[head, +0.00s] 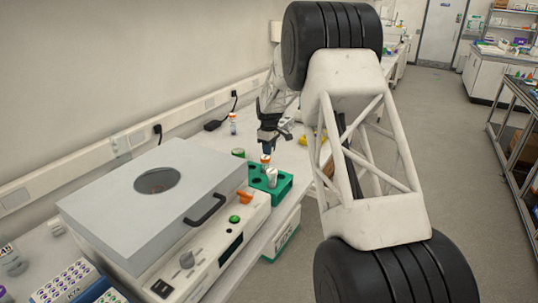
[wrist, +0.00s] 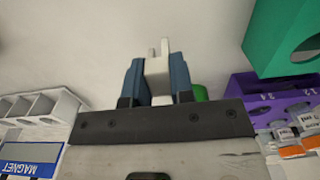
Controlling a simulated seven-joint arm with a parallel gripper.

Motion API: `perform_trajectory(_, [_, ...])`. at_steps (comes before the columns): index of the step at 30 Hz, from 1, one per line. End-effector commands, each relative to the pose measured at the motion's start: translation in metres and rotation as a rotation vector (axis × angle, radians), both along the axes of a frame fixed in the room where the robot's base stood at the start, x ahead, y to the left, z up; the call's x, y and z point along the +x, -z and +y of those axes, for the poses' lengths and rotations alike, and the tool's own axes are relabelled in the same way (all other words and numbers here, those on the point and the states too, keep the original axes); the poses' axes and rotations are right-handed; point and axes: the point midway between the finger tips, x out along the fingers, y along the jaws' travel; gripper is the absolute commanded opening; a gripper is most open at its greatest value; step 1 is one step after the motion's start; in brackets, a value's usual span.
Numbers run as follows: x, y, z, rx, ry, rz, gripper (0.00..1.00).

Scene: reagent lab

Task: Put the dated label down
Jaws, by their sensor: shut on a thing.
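My gripper (wrist: 157,65) points away from the camera in the wrist view, its two blue fingers shut on a small white piece with two thin prongs. I take this piece for the dated label (wrist: 158,78); no date or writing is readable on it. It is held between the fingertips, with pale bench surface behind it. In the head view my gripper (head: 268,146) is small and dark, above the bench just behind the green rack (head: 284,187). The label cannot be made out there.
A grey-lidded machine (head: 110,205) stands left of the green rack. An orange-capped vial (head: 232,125) stands farther back.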

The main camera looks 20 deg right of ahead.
Motion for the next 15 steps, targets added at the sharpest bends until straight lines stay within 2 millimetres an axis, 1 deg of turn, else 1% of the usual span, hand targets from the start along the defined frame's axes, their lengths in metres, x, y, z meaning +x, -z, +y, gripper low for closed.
perform_trajectory(1, [0.000,0.008,0.000,0.001,0.000,0.002,0.01])
perform_trajectory(3, [0.000,0.016,0.000,0.000,0.000,0.001,0.01])
perform_trajectory(6, [0.000,0.023,0.000,0.000,0.000,0.000,0.01])
perform_trajectory(15, [0.000,0.025,0.000,0.000,0.000,0.000,0.01])
